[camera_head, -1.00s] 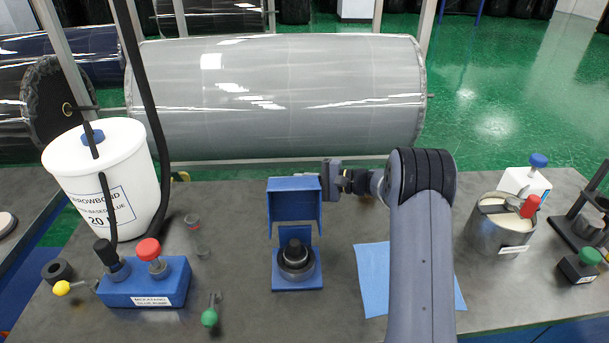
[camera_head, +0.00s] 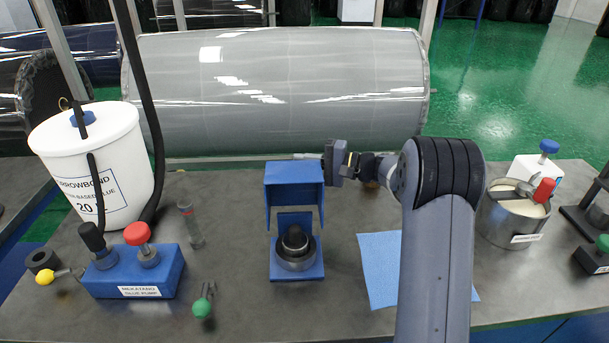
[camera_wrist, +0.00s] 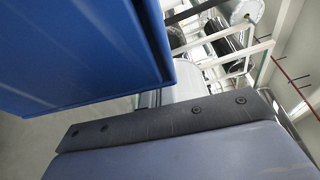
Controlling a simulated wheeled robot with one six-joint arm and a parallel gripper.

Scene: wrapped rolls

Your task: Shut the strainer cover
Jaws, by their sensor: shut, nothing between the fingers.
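The blue strainer cover (camera_head: 293,185) stands raised above its blue base (camera_head: 297,273), open towards me. A dark round strainer part with a black knob (camera_head: 295,241) sits on the base under it. My gripper (camera_head: 318,157) is shut and empty at the cover's upper right corner. Its thin tip appears just behind the top edge; I cannot tell whether it touches. In the wrist view the blue cover (camera_wrist: 80,55) fills the upper left, close to the camera.
A blue glue pump (camera_head: 135,275) and a white glue bucket (camera_head: 95,165) stand to the left. A blue cloth (camera_head: 378,265) lies to the right, partly behind my arm. A metal pot (camera_head: 510,222) is farther right. A large grey wrapped roll (camera_head: 280,90) lies behind the table.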

